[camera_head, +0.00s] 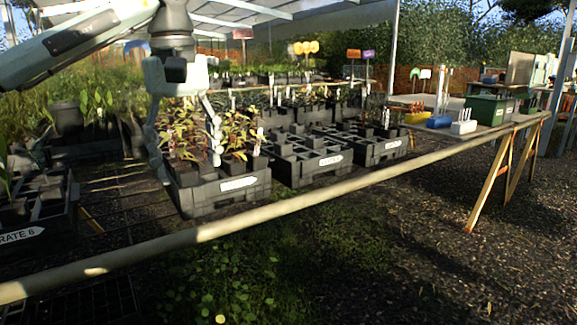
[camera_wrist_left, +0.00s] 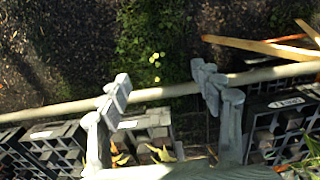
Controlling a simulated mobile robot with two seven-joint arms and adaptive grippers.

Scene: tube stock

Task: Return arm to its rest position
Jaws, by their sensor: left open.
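My left arm comes in from the upper left of the head view. Its gripper (camera_head: 188,160) points down, with its fingers spread apart, in front of a black crate of leafy plants (camera_head: 228,192). No object is seen held between the fingers. In the left wrist view the two fingers (camera_wrist_left: 163,88) stand well apart, with the rail, ground and grass between and beyond them. Leaves show low between the fingers there. Whether the fingers touch any plant cannot be told. My right gripper is not in view.
Two more black crates (camera_head: 312,167) (camera_head: 380,152) stand to the right, and another crate (camera_head: 40,222) is at the far left. A long pale rail (camera_head: 300,207) runs along the bench front. A yellow bin (camera_head: 417,117) and blue bin (camera_head: 438,122) sit further right. Ground before the rail is open.

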